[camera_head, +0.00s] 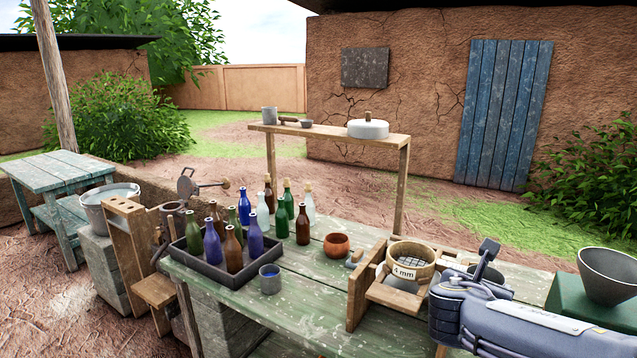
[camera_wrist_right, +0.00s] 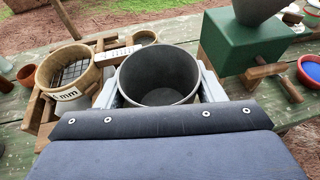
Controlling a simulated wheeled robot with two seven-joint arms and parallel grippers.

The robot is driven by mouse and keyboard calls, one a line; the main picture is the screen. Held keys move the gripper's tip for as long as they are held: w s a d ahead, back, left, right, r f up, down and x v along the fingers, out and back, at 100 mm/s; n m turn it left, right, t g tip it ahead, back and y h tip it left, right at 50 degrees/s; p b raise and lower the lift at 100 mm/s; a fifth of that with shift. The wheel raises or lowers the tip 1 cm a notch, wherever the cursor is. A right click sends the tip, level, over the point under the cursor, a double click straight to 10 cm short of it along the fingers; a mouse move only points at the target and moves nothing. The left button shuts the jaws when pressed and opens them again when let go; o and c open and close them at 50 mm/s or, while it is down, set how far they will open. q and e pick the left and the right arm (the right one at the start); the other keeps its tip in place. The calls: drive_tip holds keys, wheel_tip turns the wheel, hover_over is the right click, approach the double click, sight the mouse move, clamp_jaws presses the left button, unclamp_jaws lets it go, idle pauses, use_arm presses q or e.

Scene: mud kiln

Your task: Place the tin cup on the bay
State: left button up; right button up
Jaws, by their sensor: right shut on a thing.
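My right gripper (camera_wrist_right: 158,92) is shut on a grey metal cup, the tin cup (camera_wrist_right: 160,80), which looks empty. The cup sits upright between the two fingers with its open mouth showing. In the head view my right gripper (camera_head: 487,262) is at the right, over the table beside the sieve, and the held cup is mostly hidden there. A wooden stand (camera_head: 357,297) holds a round sieve (camera_head: 410,262) marked 4 mm. I cannot tell which part is the bay. My left gripper is out of view.
A dark tray (camera_head: 208,272) of several bottles stands left on the green table (camera_head: 300,318). A green box (camera_wrist_right: 238,50) with a funnel is close right of the held cup.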

drive_tip(key=s+a+f+n+t+y+b, duration=0.1)
drive_tip(key=a+f, duration=0.3)
drive_tip(key=f, duration=0.6)
drive_tip(key=s+a+f+n+y+b, duration=0.1)
drive_tip(key=a+f, duration=0.2)
drive_tip(key=f, duration=0.7)
drive_tip(key=s+a+f+t+b, duration=0.15)
drive_tip(key=a+f, duration=0.25)
drive_tip(key=f, duration=0.6)
wheel_tip(320, 180, up, 11)
drive_tip(key=w+n+y, duration=0.1)
drive_tip(key=n+y, duration=0.1)
drive_tip(key=y, duration=0.1)
drive_tip(key=shift+w+f+n+p, duration=0.2)
drive_tip(key=shift+w+n+p, duration=0.15)
drive_tip(key=shift+w+n, duration=0.05)
drive_tip(key=shift+d, duration=0.1)
